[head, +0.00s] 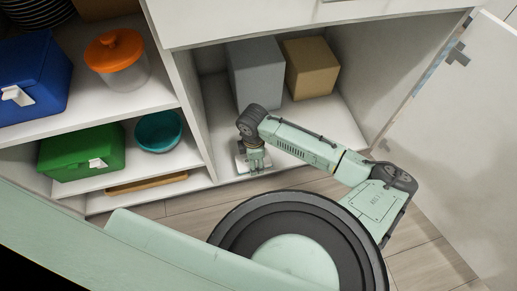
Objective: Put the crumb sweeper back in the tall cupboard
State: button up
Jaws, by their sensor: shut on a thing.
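The tall cupboard (330,122) is open, with its white door (465,150) swung out at the right. My gripper (255,166) points down at the front left of the cupboard's bottom board, beside the left divider. It is shut on a small pale grey-white thing, which I take for the crumb sweeper (240,164). My fingers and wrist hide most of it. I cannot tell whether it touches the board.
A grey box (255,72) and a tan box (310,67) stand at the back of the cupboard. Bare board lies before them and to the right. Left shelves hold a blue box (35,78), an orange-lidded jar (117,60), a green box (80,150) and a teal bowl (158,132).

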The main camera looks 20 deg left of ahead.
jog(key=w, duration=0.2)
jog(key=w+a, duration=0.1)
jog(key=w, duration=0.2)
jog(key=shift+w+a+f+b, duration=0.15)
jog(key=shift+w+f+b, duration=0.15)
jog(key=shift+b, duration=0.05)
jog(key=shift+w+f+b, duration=0.15)
jog(key=shift+f+b, duration=0.4)
jog(key=shift+f, duration=1.15)
jog(key=shift+f, duration=0.1)
jog(key=o, duration=1.1)
notch_tip(320, 180, up, 12)
jog(key=p, duration=0.2)
jog(key=shift+p, duration=0.4)
